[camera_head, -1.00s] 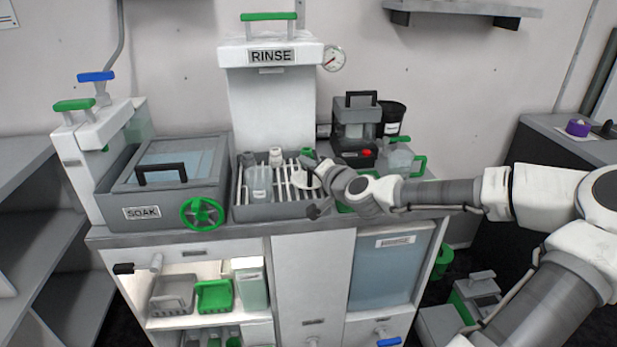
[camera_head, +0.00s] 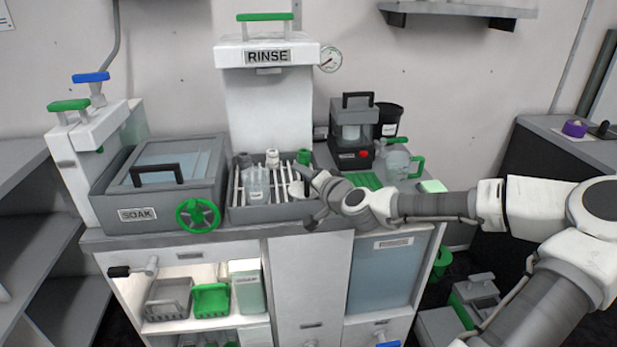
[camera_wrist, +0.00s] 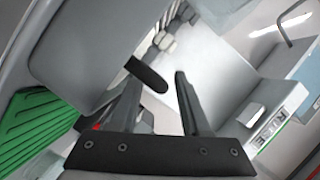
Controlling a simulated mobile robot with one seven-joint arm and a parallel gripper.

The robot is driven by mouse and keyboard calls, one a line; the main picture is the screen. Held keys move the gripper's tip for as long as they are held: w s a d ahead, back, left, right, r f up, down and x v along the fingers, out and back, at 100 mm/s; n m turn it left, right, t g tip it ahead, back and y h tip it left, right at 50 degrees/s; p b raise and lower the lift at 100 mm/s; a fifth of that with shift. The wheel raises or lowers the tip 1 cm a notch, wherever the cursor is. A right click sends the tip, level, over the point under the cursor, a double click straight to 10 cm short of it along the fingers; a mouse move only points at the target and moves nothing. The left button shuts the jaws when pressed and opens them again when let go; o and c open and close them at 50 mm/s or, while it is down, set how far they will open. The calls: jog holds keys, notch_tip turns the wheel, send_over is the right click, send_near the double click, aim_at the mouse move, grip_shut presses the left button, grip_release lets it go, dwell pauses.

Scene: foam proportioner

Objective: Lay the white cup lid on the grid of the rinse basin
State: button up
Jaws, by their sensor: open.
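The white cup lid (camera_head: 297,189) shows as a small pale round shape at the right end of the grid (camera_head: 237,186) of the rinse basin (camera_head: 272,213). It appears to lie on the bars, but its right side is partly hidden by my gripper. My gripper (camera_head: 308,197) is open at the basin's right end, with its fingers spread beside the lid. I cannot make out the lid in that view.
A clear bottle (camera_head: 256,185) and several smaller items stand in the basin. The soak tank (camera_head: 140,214) adjoins it on the left. A grey-black machine (camera_head: 353,135), a clear jug (camera_head: 396,162) and a green ribbed mat (camera_head: 362,181) lie behind my wrist.

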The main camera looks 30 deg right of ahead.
jog(key=shift+s+r, duration=0.1)
jog(key=shift+r, duration=0.1)
jog(key=p+v, duration=0.3)
jog(key=v, duration=0.9)
